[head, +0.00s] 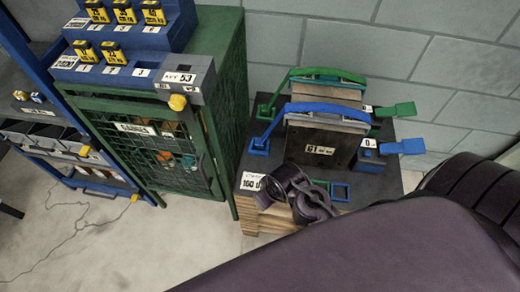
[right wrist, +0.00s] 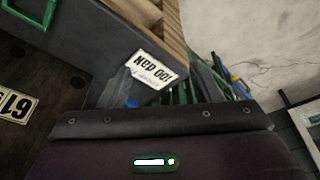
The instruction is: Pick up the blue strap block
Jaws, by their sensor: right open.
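A blue strap (head: 325,108) arches over the wooden mould (head: 318,150) marked 61. A small blue block (head: 258,146) is at its left end. At its right end are a larger blue block (head: 369,159) with a white 0 label and a blue lever (head: 405,146). I cannot tell which block is the named one. My right gripper (head: 290,188) is in front of the mould, near the stand's front left corner and below the left block. In the right wrist view its jaws (right wrist: 165,88) are apart. A small blue patch (right wrist: 131,102) shows by one finger; I cannot tell what it is. My left gripper is not in view.
A green strap (head: 325,72) runs behind the blue one. Green and blue square frames (head: 340,192) lie on the dark stand top, labelled 100 daN (head: 251,181). A green mesh cabinet (head: 160,150) with numbered blue steps stands left. My arm covers the lower right.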

